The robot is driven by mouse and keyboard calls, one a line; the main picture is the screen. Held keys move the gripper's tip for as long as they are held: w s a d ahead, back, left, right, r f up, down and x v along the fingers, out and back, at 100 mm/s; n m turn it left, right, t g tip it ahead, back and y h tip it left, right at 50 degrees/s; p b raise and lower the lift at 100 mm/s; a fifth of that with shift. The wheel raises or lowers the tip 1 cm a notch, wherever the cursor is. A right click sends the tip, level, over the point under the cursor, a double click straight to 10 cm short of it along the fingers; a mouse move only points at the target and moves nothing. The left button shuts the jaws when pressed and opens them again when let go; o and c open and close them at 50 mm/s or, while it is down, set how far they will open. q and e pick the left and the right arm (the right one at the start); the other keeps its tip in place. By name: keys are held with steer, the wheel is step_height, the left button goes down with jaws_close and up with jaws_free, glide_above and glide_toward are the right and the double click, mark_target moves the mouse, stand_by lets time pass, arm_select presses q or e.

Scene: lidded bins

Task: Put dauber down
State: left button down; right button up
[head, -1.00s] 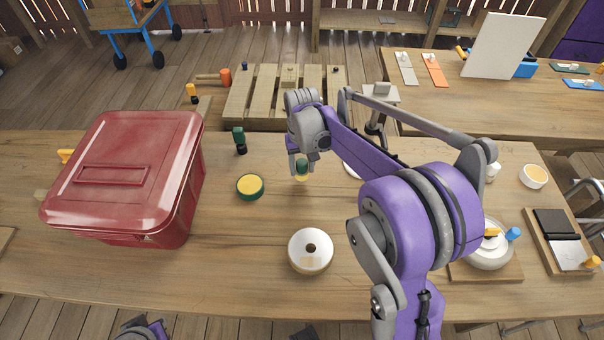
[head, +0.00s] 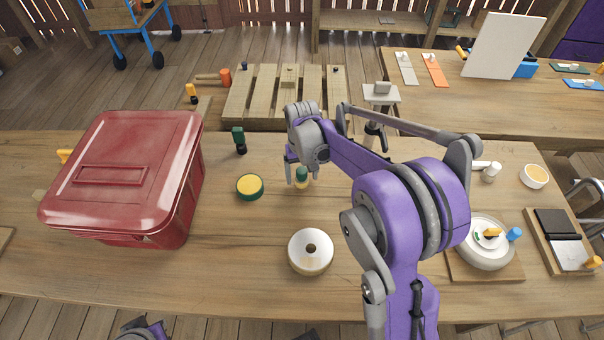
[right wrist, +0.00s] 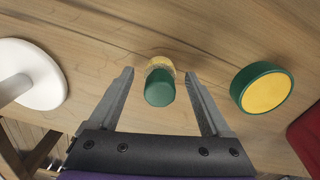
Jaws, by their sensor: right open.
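The dauber (head: 302,178), with a green grip and a yellow sponge end, stands upright on the wooden table with its sponge end down. It also shows in the right wrist view (right wrist: 159,88), green end toward the camera. My right gripper (head: 293,172) is open at the dauber. In the right wrist view the open fingers (right wrist: 159,74) lie on either side of the dauber, with a gap on both sides. Part of the gripper is hidden by its own wrist in the head view.
A round green pad with a yellow top (head: 250,187) lies left of the dauber. A green-handled stamp (head: 239,141) stands behind it. A red lidded bin (head: 125,170) fills the left side. A white round lidded container (head: 310,252) stands in front. The table (head: 230,270) front is partly clear.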

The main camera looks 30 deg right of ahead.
mark_target(302, 171)
steer(key=shift+r, duration=0.3)
step_height(302, 171, up, 11)
steer(key=s+a+f+n+t, duration=0.1)
steer(key=s+a+f, duration=0.1)
steer(key=s, duration=0.5)
steer(key=s+a+f+n+t, duration=0.1)
steer(key=s+a+f+t, duration=0.1)
steer(key=s+a, duration=0.3)
steer(key=s+a+f+n+t+p, duration=0.1)
steer(key=s+a+f+t, duration=0.1)
steer(key=s, duration=0.7)
steer(key=shift+s+a, duration=0.4)
steer(key=shift+a, duration=0.25)
